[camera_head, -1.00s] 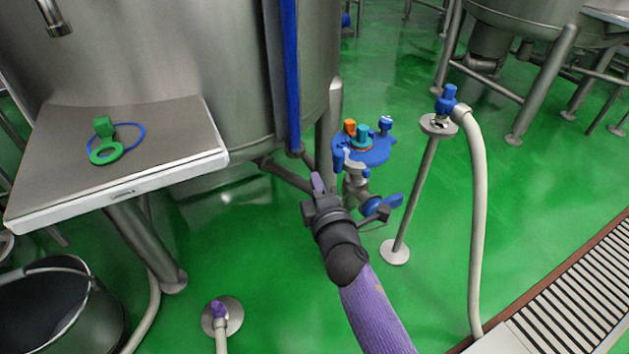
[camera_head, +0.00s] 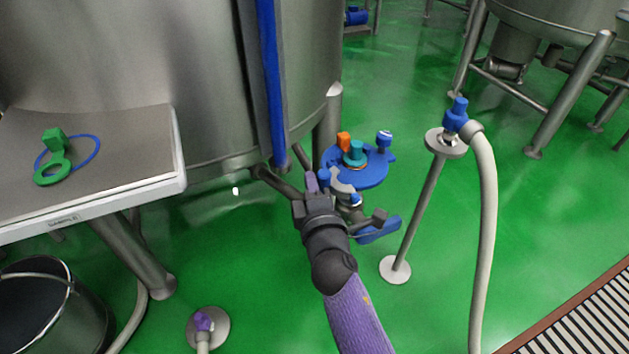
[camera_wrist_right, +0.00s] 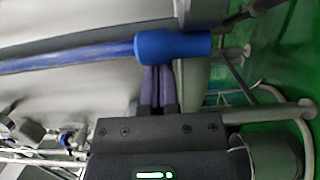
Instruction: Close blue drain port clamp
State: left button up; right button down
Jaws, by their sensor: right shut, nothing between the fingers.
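A blue disc-shaped fitting (camera_head: 370,170) sits beside the tank leg and carries orange, teal and blue knobs. In the right wrist view the fingers (camera_wrist_right: 158,88) are together, just below a blue cap (camera_wrist_right: 172,46). My left gripper is out of view.
A blue strip (camera_head: 268,80) runs down the tank (camera_head: 170,70) left of the gripper. A stand with a blue-topped hose (camera_head: 485,200) rises at right. A blue valve handle (camera_head: 378,231) hangs below the fitting. A tray (camera_head: 90,195) is at left.

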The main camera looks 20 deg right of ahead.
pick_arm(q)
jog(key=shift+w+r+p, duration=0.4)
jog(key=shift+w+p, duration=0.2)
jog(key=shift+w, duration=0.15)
pick_arm(e)
jog(key=shift+s+d+r+n+y, duration=0.1)
jog(key=shift+s+d+n+y, duration=0.1)
jog(key=shift+n+y, duration=0.35)
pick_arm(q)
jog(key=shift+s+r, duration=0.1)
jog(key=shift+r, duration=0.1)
pick_arm(e)
jog(key=shift+d+y, duration=0.1)
jog(key=shift+y, duration=0.35)
